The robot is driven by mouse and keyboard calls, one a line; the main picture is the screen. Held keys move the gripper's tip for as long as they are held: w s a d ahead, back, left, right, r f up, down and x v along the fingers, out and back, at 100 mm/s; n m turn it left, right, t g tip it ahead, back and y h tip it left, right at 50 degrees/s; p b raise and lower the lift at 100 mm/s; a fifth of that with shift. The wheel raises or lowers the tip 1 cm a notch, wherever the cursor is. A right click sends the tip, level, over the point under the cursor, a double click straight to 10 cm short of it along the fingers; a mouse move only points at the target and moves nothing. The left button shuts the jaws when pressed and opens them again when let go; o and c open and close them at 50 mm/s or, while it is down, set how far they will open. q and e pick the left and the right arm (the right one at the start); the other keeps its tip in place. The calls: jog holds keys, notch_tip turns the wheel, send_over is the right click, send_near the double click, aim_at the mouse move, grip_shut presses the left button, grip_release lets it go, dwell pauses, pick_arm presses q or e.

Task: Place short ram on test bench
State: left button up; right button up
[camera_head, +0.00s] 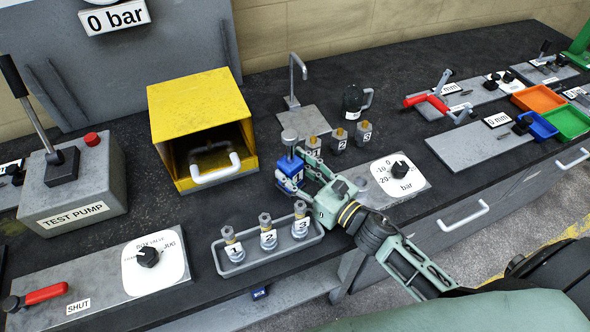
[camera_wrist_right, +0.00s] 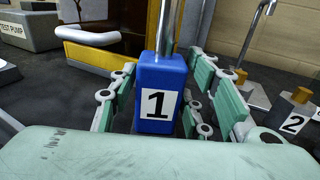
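A blue block labelled 1 with a bright metal rod on top (camera_head: 289,177), apparently the short ram, stands upright near the middle of the dark bench top (camera_head: 215,207). Whether the block's base touches the bench is hidden. A yellow open-fronted housing with a white handle (camera_head: 193,95) stands behind to the left. My left gripper is not in view.
A grey tray (camera_head: 222,262) with several numbered fittings lies in front of the block. A bent metal pipe on a plate (camera_head: 292,82) and numbered weights (camera_head: 338,140) are behind. A test pump (camera_head: 72,188) and a bar dial plate (camera_head: 400,180) flank the area.

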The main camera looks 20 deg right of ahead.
jog(key=shift+o, duration=1)
jog(key=b+v, duration=0.3)
jog(key=v, duration=0.7)
jog(key=shift+s+d, duration=0.15)
jog(key=shift+s, duration=0.2)
jog(key=shift+s+d+r+b, duration=0.1)
jog(key=shift+s+d+b, duration=0.15)
jog(key=shift+s+b, duration=0.25)
jog(key=shift+s, duration=0.1)
